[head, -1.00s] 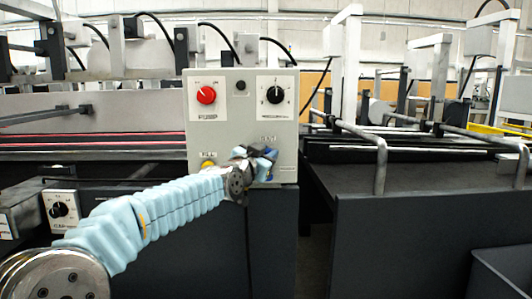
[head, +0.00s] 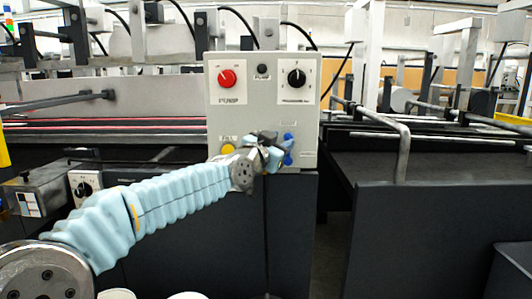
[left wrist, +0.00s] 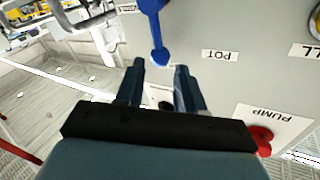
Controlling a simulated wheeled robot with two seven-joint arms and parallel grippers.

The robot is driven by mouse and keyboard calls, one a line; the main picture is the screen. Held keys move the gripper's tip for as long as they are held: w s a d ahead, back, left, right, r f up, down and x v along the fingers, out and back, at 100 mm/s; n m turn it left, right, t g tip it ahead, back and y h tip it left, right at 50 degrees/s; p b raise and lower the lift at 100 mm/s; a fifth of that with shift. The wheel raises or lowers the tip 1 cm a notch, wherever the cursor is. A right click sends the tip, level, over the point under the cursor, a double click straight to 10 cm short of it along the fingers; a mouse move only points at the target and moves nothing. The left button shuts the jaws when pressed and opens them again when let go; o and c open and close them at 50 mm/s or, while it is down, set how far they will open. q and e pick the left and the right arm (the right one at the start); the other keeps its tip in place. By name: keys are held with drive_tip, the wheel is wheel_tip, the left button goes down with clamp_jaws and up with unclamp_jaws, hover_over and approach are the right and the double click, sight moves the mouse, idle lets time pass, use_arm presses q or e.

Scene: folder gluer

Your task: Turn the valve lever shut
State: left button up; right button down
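The blue valve lever (left wrist: 156,32) is mounted on the grey control panel. In the left wrist view it hangs from the top edge, and its rounded end lies just beyond and between my fingertips. In the head view, blue parts of the lever (head: 288,160) show to the right of my left gripper (head: 274,148), which covers some of it. In the left wrist view my left gripper (left wrist: 160,72) has its two fingers apart with nothing between them. I cannot tell whether it touches the lever. My right gripper is not in view.
A dark table with a metal rail (head: 403,150) stands at the right. A narrow gap separates it from the panel's cabinet.

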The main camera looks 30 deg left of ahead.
use_arm(q)
drive_tip(key=s+b, duration=0.1)
drive_tip(key=s, duration=0.8)
drive_tip(key=shift+s+d+f, duration=0.25)
drive_tip(key=shift+s+d, duration=0.05)
drive_tip(key=shift+d, duration=0.1)
drive_tip(key=shift+w, duration=0.1)
drive_tip(key=w+d+f+g+h, duration=0.1)
drive_tip(key=w+d+f+g, duration=0.25)
drive_tip(key=f, duration=0.85)
drive_tip(key=w+d+f+g+h, duration=0.15)
drive_tip(key=w+d+f, duration=0.3)
drive_tip(key=f, duration=0.75)
drive_tip(key=s+d+f+n+g+h, duration=0.1)
drive_tip(key=d+f+g, duration=0.15)
drive_tip(key=f, duration=0.85)
drive_tip(key=s+d+f+n+g, duration=0.1)
drive_tip(key=d+f+g, duration=0.15)
drive_tip(key=f, duration=0.75)
drive_tip(key=s+d+f+n+g+h, duration=0.1)
drive_tip(key=s+d+f+g, duration=0.3)
drive_tip(key=s+f, duration=0.8)
drive_tip(key=s+d+f+n+g+h, duration=0.1)
drive_tip(key=s+d+f+g, duration=0.2)
drive_tip(key=s+d+f, duration=0.4)
drive_tip(key=s+f, duration=0.5)
drive_tip(key=shift+s+d+n+g, duration=0.2)
drive_tip(key=shift+d+n+g, duration=0.1)
drive_tip(key=shift+n+g, duration=0.1)
drive_tip(key=shift+a, duration=0.1)
